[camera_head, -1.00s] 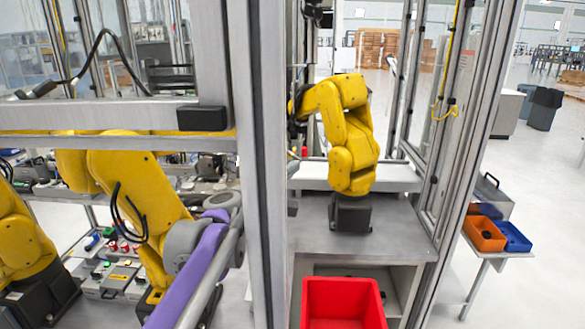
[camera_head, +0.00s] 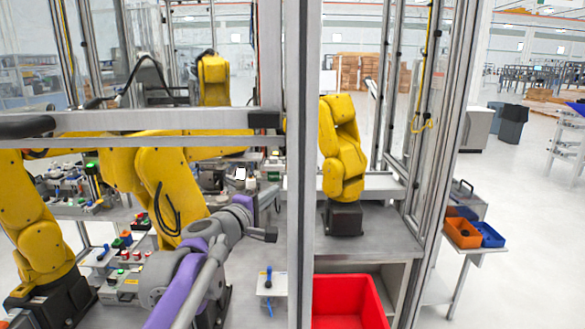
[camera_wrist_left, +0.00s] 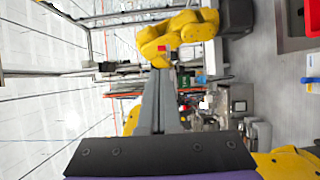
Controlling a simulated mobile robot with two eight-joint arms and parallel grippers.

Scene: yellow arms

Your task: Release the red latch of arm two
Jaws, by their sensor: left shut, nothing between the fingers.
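Several yellow arms stand in the cell: one right of the post (camera_head: 342,150), one at the left (camera_head: 35,225), one at the middle left (camera_head: 170,190) and one at the back (camera_head: 213,80). I cannot tell which is arm two. In the left wrist view a small red patch (camera_wrist_left: 162,48) shows on a yellow arm (camera_wrist_left: 185,30), beyond the fingertips; I cannot tell if it is the latch. My left gripper (camera_head: 270,194) is shut and empty, left of the metal post. Its grey fingers (camera_wrist_left: 160,95) show closed together in the wrist view. My right gripper is not seen.
A vertical metal post (camera_head: 300,200) and a horizontal beam (camera_head: 150,123) frame the cell. A red bin (camera_head: 345,300) stands at the front. A blue-handled piece (camera_head: 268,277) stands on a white plate. Boxes with red and green buttons (camera_head: 125,270) are at the lower left.

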